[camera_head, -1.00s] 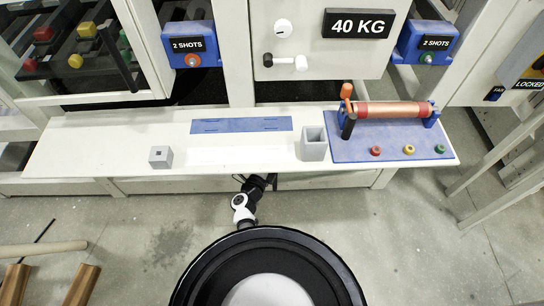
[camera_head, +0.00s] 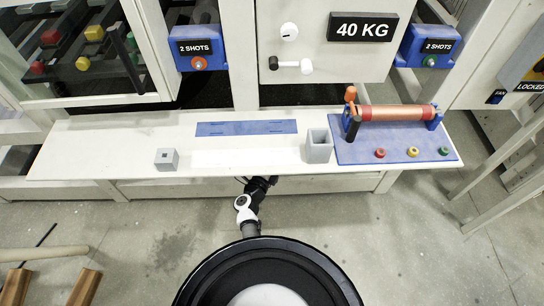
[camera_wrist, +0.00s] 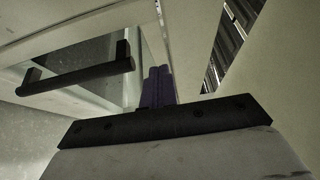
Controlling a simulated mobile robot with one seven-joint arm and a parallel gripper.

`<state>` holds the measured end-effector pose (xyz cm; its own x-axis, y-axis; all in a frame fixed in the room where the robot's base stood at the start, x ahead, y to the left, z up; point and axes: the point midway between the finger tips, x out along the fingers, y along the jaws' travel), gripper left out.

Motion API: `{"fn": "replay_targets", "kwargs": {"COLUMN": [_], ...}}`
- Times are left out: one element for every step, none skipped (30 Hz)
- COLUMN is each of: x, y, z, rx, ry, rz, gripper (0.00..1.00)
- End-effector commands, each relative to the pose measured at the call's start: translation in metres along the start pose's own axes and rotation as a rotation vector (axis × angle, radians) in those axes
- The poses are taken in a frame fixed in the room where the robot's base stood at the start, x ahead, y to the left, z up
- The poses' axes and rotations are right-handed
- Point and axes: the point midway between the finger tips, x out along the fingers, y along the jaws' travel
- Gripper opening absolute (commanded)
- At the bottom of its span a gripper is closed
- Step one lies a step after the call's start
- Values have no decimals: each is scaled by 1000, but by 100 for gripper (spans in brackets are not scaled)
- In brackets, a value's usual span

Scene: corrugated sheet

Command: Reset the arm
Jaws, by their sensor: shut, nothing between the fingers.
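My arm reaches from my round base to the front edge of the white shelf in the head view. Its far end is dark and partly hidden at the shelf's edge, so my gripper cannot be made out there. In the wrist view my gripper (camera_wrist: 157,86) shows as two dark purple fingers close together beyond a black plate. It is shut and holds nothing. A pale surface and a framed panel with a black bar handle (camera_wrist: 80,77) lie beyond it.
The white shelf (camera_head: 90,145) carries a grey cube (camera_head: 167,160), a blue strip (camera_head: 246,128), an open grey box (camera_head: 318,147) and a blue board (camera_head: 375,150) with a copper roller (camera_head: 395,112) and coloured buttons. Wooden pieces (camera_head: 84,288) lie at the lower left. Bare floor (camera_head: 400,235) is free at right.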

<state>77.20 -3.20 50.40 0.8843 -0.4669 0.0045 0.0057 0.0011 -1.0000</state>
Motion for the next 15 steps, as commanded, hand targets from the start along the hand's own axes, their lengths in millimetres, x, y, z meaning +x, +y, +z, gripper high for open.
{"fn": "replay_targets", "kwargs": {"x": [-15,-23,-33,-39,-46,-54,-60,-65,-72,-76,-80,-84,-87,-89,-92], "y": [2,2,2,2,2,2,2,2,1,2,2,1,1,0,0], "z": [6,8,11,13,14,17,19,21,23,24,25,26,27,28,29], "rx": [2,3,3,2,2,2,2,2,2,2,1,1,1,1,0], "ry": [-5,-5,-4,-4,-3,-3,-2,-3,-3,-3,-2,-2,-2,-1,-1], "rz": [3,4,3,3,3,3,3,2,2,2,2,1,0,1,1], "gripper": [0,0,0,0,0,0,0,0,0,0,0,0,0,0,0]}}
